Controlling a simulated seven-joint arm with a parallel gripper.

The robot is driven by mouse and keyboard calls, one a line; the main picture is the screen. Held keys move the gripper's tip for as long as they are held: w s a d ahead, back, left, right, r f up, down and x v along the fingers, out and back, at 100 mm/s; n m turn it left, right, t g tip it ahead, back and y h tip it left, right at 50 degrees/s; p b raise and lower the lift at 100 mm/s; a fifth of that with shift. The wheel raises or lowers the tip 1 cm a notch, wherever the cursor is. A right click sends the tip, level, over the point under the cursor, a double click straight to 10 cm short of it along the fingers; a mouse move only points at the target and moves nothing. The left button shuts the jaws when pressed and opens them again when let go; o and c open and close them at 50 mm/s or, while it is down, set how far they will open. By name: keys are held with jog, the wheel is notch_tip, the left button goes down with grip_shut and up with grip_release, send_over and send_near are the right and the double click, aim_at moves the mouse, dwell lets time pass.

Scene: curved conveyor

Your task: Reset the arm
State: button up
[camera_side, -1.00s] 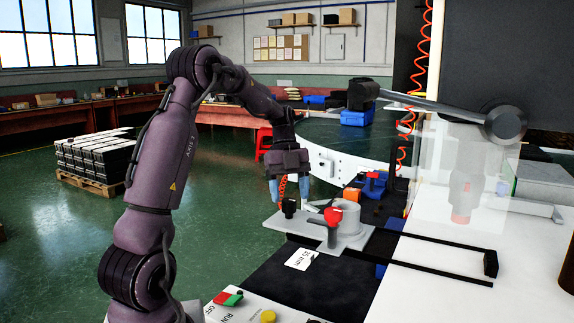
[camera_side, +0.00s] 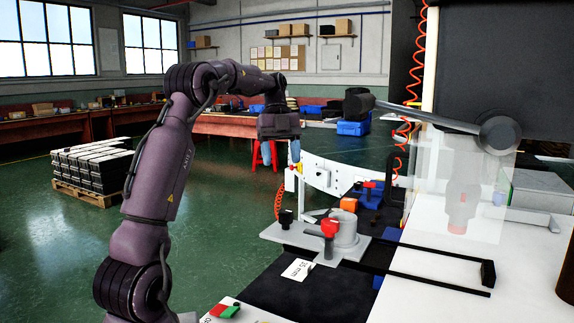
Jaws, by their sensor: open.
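My gripper (camera_side: 281,153) hangs in the air at the centre of the side view, fingers pointing down. Its two blue-tipped fingers are apart, with nothing between them. It is above and behind the grey fixture plate (camera_side: 285,237), clear of it. On the plate stand a grey cylinder (camera_side: 345,230), a red-topped clamp (camera_side: 329,236) and a small black knob (camera_side: 285,218).
A transparent guard (camera_side: 460,190) and a thick grey bar (camera_side: 430,115) stand to the right. A white curved conveyor (camera_side: 330,176) lies behind the fixture. An orange block (camera_side: 350,204) sits beyond the cylinder. A "35 mm" card (camera_side: 297,270) lies on the black surface in front.

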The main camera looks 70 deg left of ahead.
jog(key=s+d+f+n+t+y, duration=0.1)
jog(key=s+d+n, duration=0.3)
jog(key=d+n, duration=0.5)
jog(key=s+d+f+n+t+y, duration=0.2)
jog(key=d+n, duration=0.7)
jog(key=d, duration=1.1)
jog(key=s+t+y, duration=0.1)
jog(key=s+t, duration=0.1)
jog(key=s, duration=0.1)
jog(key=shift+s+d+t, duration=0.2)
jog(key=shift+d+t, duration=0.1)
jog(key=shift+d, duration=0.05)
